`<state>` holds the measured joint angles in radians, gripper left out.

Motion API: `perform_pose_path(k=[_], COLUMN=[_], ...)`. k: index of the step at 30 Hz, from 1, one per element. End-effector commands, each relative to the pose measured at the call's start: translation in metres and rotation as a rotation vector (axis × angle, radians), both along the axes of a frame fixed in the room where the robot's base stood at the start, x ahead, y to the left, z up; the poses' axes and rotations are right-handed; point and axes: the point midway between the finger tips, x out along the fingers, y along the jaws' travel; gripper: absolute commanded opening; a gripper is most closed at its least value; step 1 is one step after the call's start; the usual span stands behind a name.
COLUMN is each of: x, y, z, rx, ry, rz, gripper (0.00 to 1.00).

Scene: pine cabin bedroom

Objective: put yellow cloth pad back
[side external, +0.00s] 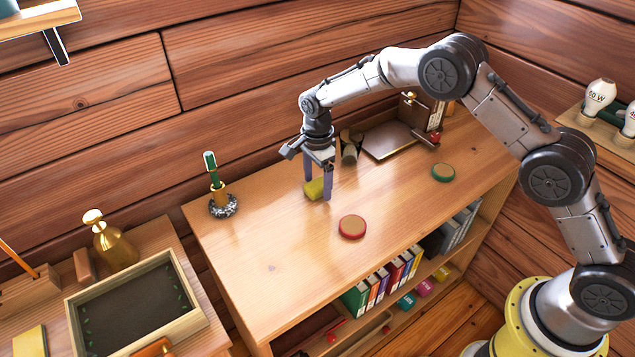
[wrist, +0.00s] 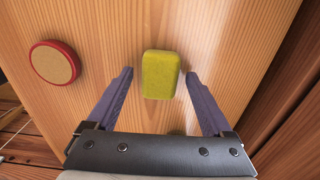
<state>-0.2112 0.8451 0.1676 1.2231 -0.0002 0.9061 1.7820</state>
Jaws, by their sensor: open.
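The yellow cloth pad (side external: 314,189) lies on the wooden shelf top, below my gripper (side external: 319,181). In the wrist view the pad (wrist: 161,74) shows as a rounded block, between and slightly beyond the two purple fingers. My gripper (wrist: 160,98) is open, with one finger on each side of the pad and a gap on both sides. I cannot tell how high the fingertips are above the top.
A red-rimmed round disc (side external: 352,227) lies in front of the pad, and a green one (side external: 443,172) to the right. A framed tray (side external: 136,310) is at lower left. The shelf top's left front is clear.

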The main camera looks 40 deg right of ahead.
Motion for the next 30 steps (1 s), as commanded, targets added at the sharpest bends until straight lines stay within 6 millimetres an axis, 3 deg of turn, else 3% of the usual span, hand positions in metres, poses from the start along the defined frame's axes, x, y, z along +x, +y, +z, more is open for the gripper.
perform_pose_path(k=[15,21,30], x=[0.001,0.0,-0.001], y=[0.0,0.0,-0.001], z=[0.096,0.114,0.12], rx=[0.001,0.0,0.001], ry=[-0.004,-0.002,-0.003], rz=[0.0,0.0,0.006], gripper=[0.85,0.85,0.85])
